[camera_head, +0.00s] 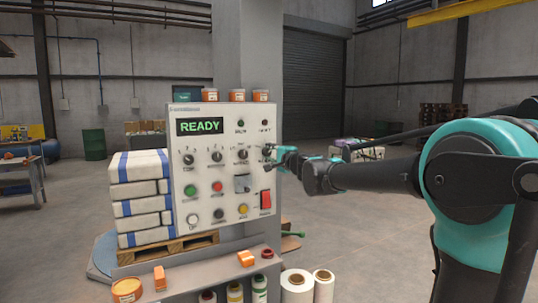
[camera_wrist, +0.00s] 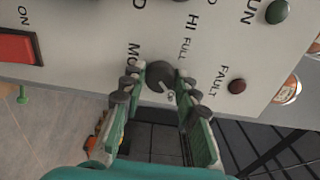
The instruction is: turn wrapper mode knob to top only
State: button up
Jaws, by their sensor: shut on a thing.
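A light grey control panel (camera_head: 205,125) stands ahead with a display reading READY. In the wrist view, a dark round knob (camera_wrist: 158,74) sits between my fingertips, beside partly hidden lettering beginning "MO" and a "FULL" mark. My gripper (camera_head: 274,155) is at the right end of the panel's row of knobs and mostly hides this knob in the head view. In the wrist view, my gripper (camera_wrist: 160,80) has its green fingers shut on the knob's sides. Part of the scale is covered, and the knob's pointed-at setting cannot be read clearly.
A dark red fault lamp (camera_wrist: 237,86) is close beside one finger. A red rocker switch (camera_head: 265,202) and several buttons are lower on the panel. Stacked sacks (camera_head: 140,190) stand left of it. Small jars line its top edge. Open floor lies to the right.

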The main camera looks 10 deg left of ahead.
jog(key=o, duration=1.2)
jog(key=shift+c, duration=0.2)
jog(key=v, duration=1.2)
